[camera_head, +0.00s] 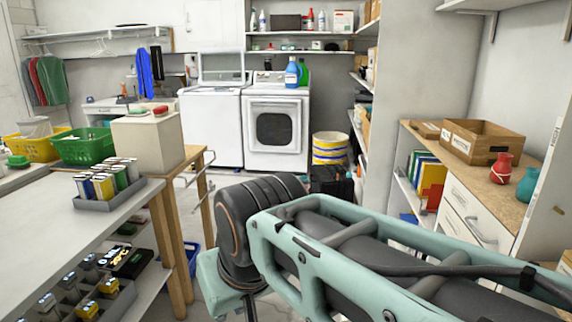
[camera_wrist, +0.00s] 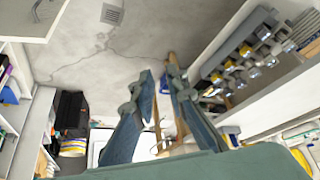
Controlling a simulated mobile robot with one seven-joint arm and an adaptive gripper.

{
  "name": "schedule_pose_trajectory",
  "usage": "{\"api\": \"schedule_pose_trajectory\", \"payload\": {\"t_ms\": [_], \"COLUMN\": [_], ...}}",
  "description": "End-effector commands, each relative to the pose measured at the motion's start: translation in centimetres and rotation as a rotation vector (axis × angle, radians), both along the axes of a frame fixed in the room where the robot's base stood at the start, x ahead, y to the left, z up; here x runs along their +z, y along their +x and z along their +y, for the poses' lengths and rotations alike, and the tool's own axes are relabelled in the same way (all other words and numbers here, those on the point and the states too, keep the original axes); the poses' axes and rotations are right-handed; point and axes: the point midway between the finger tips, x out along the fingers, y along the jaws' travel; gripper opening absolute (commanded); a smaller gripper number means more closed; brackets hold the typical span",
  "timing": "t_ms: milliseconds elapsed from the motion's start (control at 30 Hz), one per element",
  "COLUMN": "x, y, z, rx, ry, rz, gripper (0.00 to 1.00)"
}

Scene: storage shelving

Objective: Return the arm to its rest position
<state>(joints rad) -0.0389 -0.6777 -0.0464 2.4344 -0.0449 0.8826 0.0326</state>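My arm (camera_head: 330,240) reaches across the lower right of the head view, with its dark joint bent near the middle of the picture. My gripper is hidden in the head view. In the wrist view my gripper (camera_wrist: 159,72) shows two dark blue-green fingers with a gap between their tips. Nothing is held between them. The fingers are seen against the grey concrete floor (camera_wrist: 200,25), and the picture looks upside down.
A white shelf unit (camera_head: 100,215) with battery-like cylinders in a grey tray (camera_head: 120,200) stands at left. A cabinet (camera_head: 475,205) with a wooden crate (camera_head: 480,142) and vases stands at right. A washer and dryer (camera_head: 276,125) stand at the back.

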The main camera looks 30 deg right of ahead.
Motion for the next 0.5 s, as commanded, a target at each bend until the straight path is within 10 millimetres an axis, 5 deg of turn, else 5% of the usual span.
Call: {"api": "schedule_pose_trajectory", "payload": {"t_ms": [100, 133, 500], "x": [-2.3, -0.2, 8.8], "y": [-2.8, -2.5, -2.4], "z": [1.0, 1.0, 1.0], "rx": [0.015, 0.017, 0.018], "ry": [-0.004, -0.001, -0.001], "rz": [0.007, 0.007, 0.011], "gripper": [0.14, 0.14, 0.14]}}
